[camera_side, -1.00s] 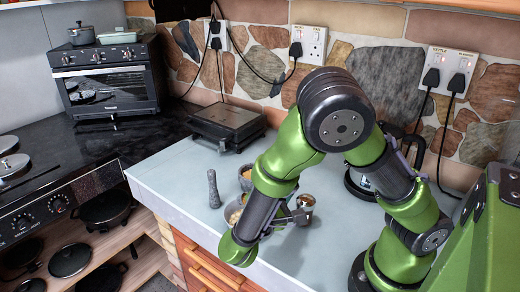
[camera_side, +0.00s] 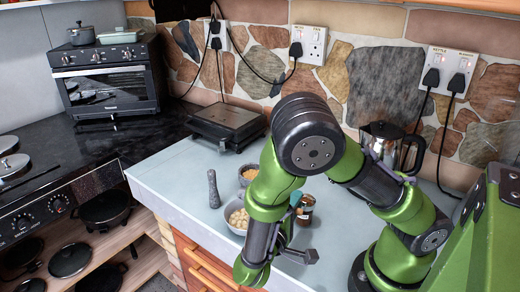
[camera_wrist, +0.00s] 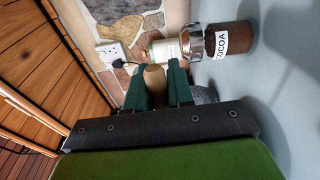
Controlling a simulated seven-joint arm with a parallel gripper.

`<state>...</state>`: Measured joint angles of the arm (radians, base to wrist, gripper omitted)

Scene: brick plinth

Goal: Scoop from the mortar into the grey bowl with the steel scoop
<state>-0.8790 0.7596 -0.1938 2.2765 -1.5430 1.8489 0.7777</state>
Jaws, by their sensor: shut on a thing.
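My gripper (camera_wrist: 158,84) is shut on a tan handle (camera_wrist: 153,77), which shows between its dark green fingers in the wrist view. I take it as the steel scoop's handle; its steel end is hidden. In the side view one teal fingertip (camera_side: 296,198) shows beside my forearm, above the counter. A light grey bowl (camera_side: 229,225) with pale lumps stands at the front, partly behind my arm. A smaller bowl (camera_side: 242,181) with yellow-orange contents stands behind it. I cannot tell which vessel is the mortar. A grey pestle-like piece (camera_side: 213,188) stands upright left of them.
A cocoa jar (camera_wrist: 231,40) with a metal lid stands close by; a jar (camera_side: 305,210) shows right of my arm in the side view. A pale labelled container (camera_wrist: 165,50) is beyond my fingers. A kettle (camera_side: 392,143) and sandwich press (camera_side: 228,123) stand at the back.

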